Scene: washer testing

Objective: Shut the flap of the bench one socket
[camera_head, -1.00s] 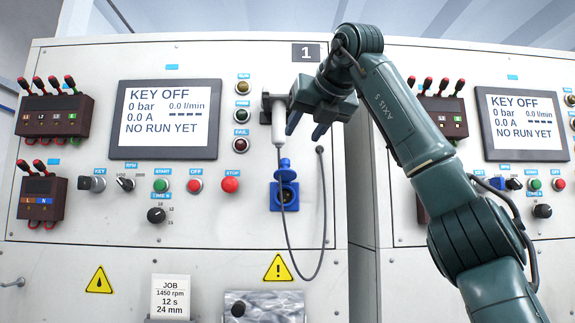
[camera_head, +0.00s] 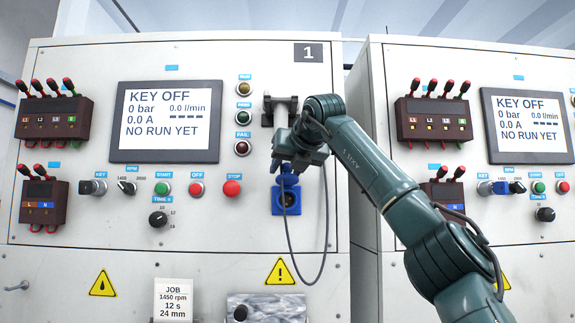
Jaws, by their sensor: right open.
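The blue socket (camera_head: 286,201) of bench one is on the panel below the lamps, with its dark opening showing. Its blue flap (camera_head: 288,179) stands raised above the opening and is partly hidden by my gripper. My right gripper (camera_head: 284,168) is in front of the panel at the top of the flap, with its jaws open and nothing seen in them. I cannot tell whether a finger touches the flap. My left gripper is not in view.
A holder (camera_head: 280,110) with a white plug body is just above my right gripper, which hides its lower part. A grey cable (camera_head: 326,225) loops beside and below the socket. The red STOP button (camera_head: 232,187) is to the left. Bench two (camera_head: 455,220) stands to the right.

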